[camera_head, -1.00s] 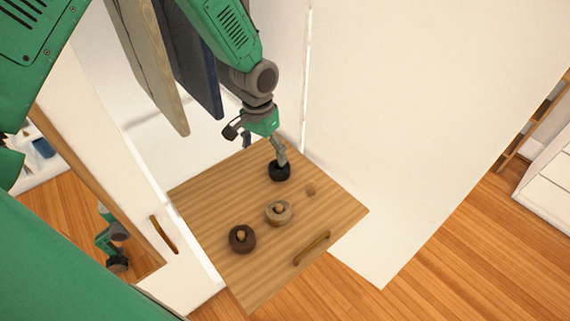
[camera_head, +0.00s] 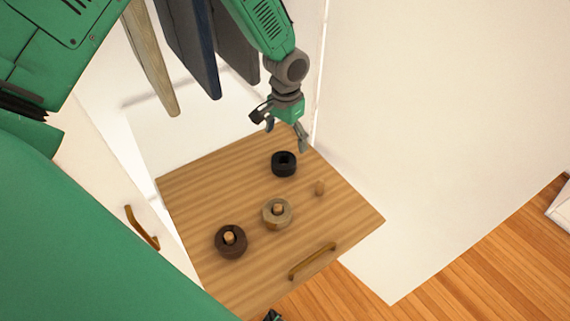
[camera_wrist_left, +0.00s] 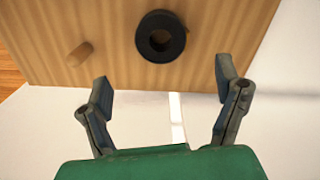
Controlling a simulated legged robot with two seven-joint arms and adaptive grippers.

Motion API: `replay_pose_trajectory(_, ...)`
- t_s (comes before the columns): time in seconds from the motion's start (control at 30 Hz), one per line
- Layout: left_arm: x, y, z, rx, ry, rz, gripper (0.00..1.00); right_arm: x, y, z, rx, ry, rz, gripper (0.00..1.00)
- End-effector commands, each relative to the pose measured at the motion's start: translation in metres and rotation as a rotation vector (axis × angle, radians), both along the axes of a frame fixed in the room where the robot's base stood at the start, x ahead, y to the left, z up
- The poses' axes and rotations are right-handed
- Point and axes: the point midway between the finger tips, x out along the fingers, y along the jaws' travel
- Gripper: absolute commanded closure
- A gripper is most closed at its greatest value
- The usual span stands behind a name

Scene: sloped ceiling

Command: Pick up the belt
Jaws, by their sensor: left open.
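Three rolled belts are on a wooden drawer front or panel (camera_head: 190,190) with short pegs. The black belt (camera_head: 284,163) is at the far side, the tan belt (camera_head: 277,214) in the middle, and the dark brown belt (camera_head: 231,241) at the near left. The tan and brown ones sit around pegs. My left gripper (camera_head: 286,138) is open and empty, just beyond the black belt and apart from it. In the left wrist view the black belt (camera_wrist_left: 160,37) lies ahead of the open fingers (camera_wrist_left: 166,95). My right gripper is not clearly seen.
A bare peg (camera_head: 320,188) stands right of the belts. A handle (camera_head: 312,261) is on the panel's near edge. Hanging garments (camera_head: 187,45) are at the upper left, close to my left arm. A white wall panel (camera_head: 430,120) fills the right side.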

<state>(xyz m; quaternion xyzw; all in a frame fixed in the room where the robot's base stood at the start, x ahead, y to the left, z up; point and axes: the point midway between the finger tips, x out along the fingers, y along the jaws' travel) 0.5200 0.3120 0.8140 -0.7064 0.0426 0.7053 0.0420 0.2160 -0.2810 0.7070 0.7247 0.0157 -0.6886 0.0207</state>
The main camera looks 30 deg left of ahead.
Motion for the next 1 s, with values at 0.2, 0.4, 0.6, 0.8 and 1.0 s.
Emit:
replay_pose_trajectory(0.2,0.001,0.0,-0.038,0.0,0.002,0.0,0.16,0.0,0.0,-0.004,0.0,0.0,0.0,0.6)
replay_pose_trajectory(0.4,-0.001,0.0,-0.051,0.0,0.001,-0.001,0.16,0.0,0.0,-0.004,0.0,0.0,0.0,0.6)
replay_pose_trajectory(0.6,-0.005,0.004,-0.081,-0.001,0.003,0.0,0.16,0.0,0.0,-0.006,0.0,0.0,0.0,0.6)
replay_pose_trajectory(0.8,-0.004,0.004,-0.097,0.0,0.0,0.001,0.16,0.0,0.0,-0.008,0.0,0.0,0.0,0.6)
replay_pose_trajectory(1.0,-0.004,0.004,-0.097,0.0,0.0,0.0,0.16,0.0,0.0,-0.007,0.0,0.0,0.0,0.6)
